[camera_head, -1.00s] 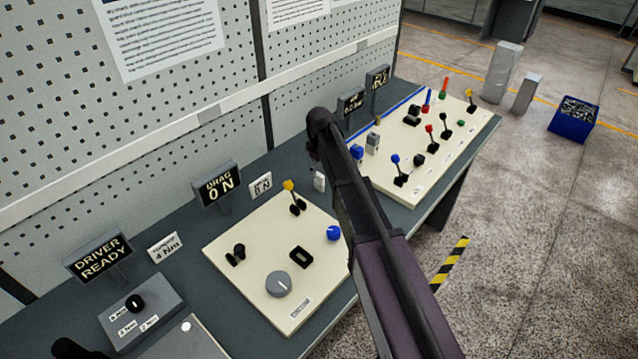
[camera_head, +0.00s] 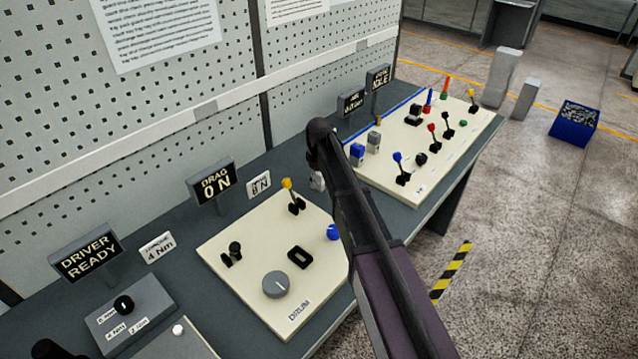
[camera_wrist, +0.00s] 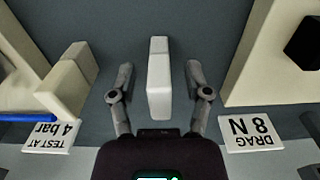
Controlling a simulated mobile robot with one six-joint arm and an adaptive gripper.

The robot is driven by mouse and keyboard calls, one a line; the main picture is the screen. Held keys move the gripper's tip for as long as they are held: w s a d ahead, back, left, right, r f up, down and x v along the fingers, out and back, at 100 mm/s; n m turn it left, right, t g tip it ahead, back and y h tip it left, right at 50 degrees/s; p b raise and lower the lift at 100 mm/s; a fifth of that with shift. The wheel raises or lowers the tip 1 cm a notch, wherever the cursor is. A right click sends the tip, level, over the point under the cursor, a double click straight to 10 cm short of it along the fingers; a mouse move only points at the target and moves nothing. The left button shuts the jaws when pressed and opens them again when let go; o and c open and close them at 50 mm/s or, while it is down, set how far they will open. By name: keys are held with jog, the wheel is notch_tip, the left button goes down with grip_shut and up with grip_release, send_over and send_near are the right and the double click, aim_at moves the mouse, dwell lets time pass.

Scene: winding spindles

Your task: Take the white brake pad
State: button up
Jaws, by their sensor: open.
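The white brake pad (camera_wrist: 158,85) is an upright-looking pale block in the middle of the wrist view, on the dark grey bench top. In the head view a small part of the pad (camera_head: 317,182) shows beside my arm, between the two cream panels. My gripper (camera_wrist: 160,76) is open in the wrist view, with one finger on each side of the pad. A gap shows between each finger and the pad, and I see no contact. In the head view my arm hides most of the gripper.
A beige block (camera_wrist: 68,82) stands left of the gripper, near a "TEST AT 4 bar" card (camera_wrist: 50,136). A "DRAG 8 N" card (camera_wrist: 251,133) lies to the right. The cream drum panel (camera_head: 235,262) and the lever panel (camera_head: 395,178) flank the pad. A perforated wall (camera_head: 120,110) rises behind.

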jog(key=shift+c, duration=0.2)
grip_shut()
dwell(0.3)
jog(key=shift+r, duration=0.15)
notch_tip(320, 180, up, 4)
jog(key=p, duration=0.3)
jog(key=shift+f+p, duration=0.2)
jog(key=shift+p, duration=0.2)
jog(key=s+d, duration=0.1)
jog(key=s, duration=0.4)
jog(key=s+d, duration=0.1)
jog(key=s, duration=0.4)
jog(key=s+d+r+p, duration=0.1)
jog(key=s, duration=0.4)
jog(key=shift+s+d+r, duration=0.1)
jog(key=shift+s+d, duration=0.2)
jog(key=shift+d, duration=0.05)
